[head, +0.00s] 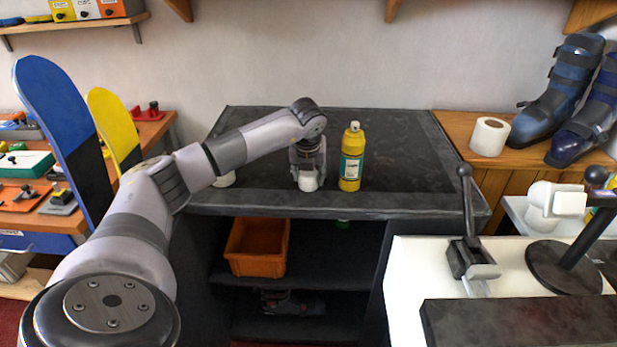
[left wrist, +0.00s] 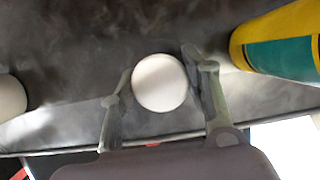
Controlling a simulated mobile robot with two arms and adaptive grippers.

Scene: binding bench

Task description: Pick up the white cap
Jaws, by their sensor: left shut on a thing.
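The white cap (head: 308,183) is near the front edge of the dark bench top (head: 400,150). It shows as a round white disc (left wrist: 160,82) in the left wrist view. My left gripper (head: 308,172) comes down from above and is shut on the white cap, with one finger on each side of it. In the left wrist view the fingers of my left gripper (left wrist: 160,88) flank the cap. Whether the cap touches the bench cannot be told. My right gripper is not in view.
A yellow bottle (head: 351,165) with a green label stands close to the right of the cap. Another white round thing (head: 225,180) is to the left, partly behind my arm. An orange bin (head: 257,248) sits on the shelf below. Bench room behind the gripper is clear.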

